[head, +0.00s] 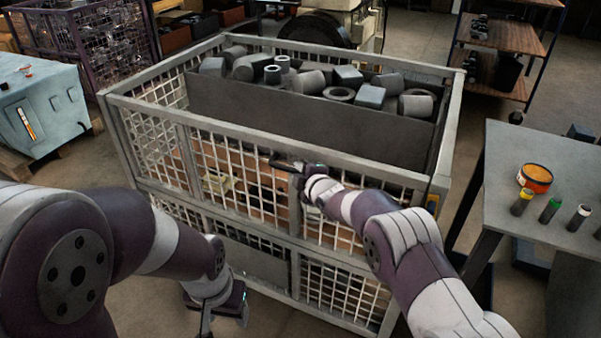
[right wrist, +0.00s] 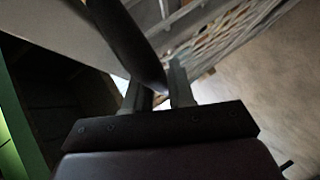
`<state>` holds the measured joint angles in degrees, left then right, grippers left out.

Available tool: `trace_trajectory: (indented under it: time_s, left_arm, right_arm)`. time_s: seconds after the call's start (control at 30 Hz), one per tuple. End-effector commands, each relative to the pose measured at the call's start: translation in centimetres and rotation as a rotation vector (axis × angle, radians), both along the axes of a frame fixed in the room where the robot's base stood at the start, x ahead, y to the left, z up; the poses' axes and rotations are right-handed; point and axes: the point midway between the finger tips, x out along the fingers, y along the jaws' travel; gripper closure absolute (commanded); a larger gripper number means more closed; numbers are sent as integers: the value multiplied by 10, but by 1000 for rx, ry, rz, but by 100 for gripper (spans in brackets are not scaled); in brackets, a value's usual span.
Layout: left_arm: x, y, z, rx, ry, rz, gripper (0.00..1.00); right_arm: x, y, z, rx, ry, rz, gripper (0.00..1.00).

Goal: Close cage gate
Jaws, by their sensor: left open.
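The wire-mesh cage (head: 270,117) stands in the middle of the head view, grey-framed, with mesh panels along its front. The gate appears to be part of this front mesh (head: 235,172); its exact edges and any gap are hard to make out. My right gripper (head: 296,172) is at the middle of the cage front. In the right wrist view its fingers (right wrist: 160,92) sit closely on both sides of a dark handle bar (right wrist: 135,45) and appear shut on it. My left gripper (head: 218,306) is open and empty, low in front of the cage's left part.
Grey metal parts (head: 335,80) fill the cage top behind a dark plate. A grey table (head: 540,160) with an orange tin (head: 535,178) and small bottles stands at right. A pale blue machine block (head: 45,115) stands at left. Some floor is clear in front.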

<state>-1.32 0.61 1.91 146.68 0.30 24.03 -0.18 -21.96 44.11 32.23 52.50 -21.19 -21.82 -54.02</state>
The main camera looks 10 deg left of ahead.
Motion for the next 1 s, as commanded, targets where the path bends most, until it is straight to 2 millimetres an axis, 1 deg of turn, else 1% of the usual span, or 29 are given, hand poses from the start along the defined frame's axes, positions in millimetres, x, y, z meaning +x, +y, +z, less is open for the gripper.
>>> trace_trajectory:
  time_s: [0.03,0.07,0.1,0.3,0.43,0.57,0.9,1.0]
  left_arm:
    - [0,0,0,0,0,0,44]
    - [0,0,0,0,0,0,44]
    - [0,0,0,0,0,0,44]
    - [0,0,0,0,0,0,44]
    - [0,0,-1,0,0,0,44]
    - [0,0,-4,0,0,0,44]
    - [0,0,-9,0,0,0,44]
    - [0,0,-10,0,0,0,44]
  right_arm:
    - [4,-2,11,10,-19,-5,70]
    - [4,-2,11,10,-19,-5,60]
    - [4,-2,10,10,-18,-5,57]
    - [3,-2,7,7,-12,-5,57]
    - [-4,-6,9,6,-9,-5,57]
    - [-21,-15,15,6,-11,-4,57]
    - [-83,-50,39,7,-19,-3,57]
    - [-96,-57,45,8,-20,-3,57]
